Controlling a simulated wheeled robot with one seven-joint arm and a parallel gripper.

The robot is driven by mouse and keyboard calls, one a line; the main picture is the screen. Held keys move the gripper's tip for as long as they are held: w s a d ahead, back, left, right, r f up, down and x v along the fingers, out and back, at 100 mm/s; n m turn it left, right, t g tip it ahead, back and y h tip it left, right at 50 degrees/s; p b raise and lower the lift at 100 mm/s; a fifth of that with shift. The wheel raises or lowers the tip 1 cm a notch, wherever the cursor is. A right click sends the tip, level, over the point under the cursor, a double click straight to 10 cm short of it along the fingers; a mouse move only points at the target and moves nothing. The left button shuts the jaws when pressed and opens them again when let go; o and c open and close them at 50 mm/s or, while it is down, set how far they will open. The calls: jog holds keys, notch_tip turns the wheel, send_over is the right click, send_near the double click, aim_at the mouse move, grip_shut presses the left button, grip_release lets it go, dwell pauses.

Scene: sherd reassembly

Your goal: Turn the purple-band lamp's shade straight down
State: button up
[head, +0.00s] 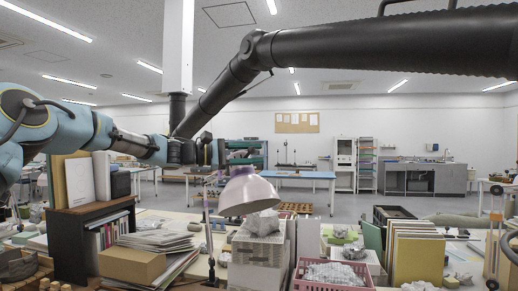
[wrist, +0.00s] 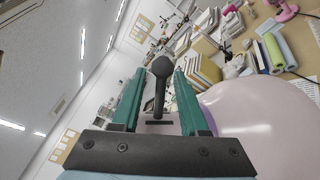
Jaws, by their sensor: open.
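The lamp's pale pink shade (head: 250,195) is at the centre of the head view, below my gripper (head: 262,152), over white boxes. Its rim looks slightly tilted, with the mouth facing mostly downward. In the wrist view the shade (wrist: 265,115) fills the lower right, with a purple band (wrist: 208,117) at its edge near the right finger. A black knob-ended handle (wrist: 160,85) stands between the two green fingers of my gripper (wrist: 160,72). The fingers are open, with visible gaps on both sides of the handle. The lamp's thin post (head: 208,235) rises left of the shade.
A pink crate (head: 333,286) of wrapped pieces is in front at right. Upright folders (head: 418,258) stand farther right. A dark shelf (head: 85,235) and stacked papers (head: 160,241) are at left. A large black tube (head: 390,45) crosses overhead.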

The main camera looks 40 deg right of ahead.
jog(key=shift+x, duration=0.85)
grip_shut()
dwell(0.9)
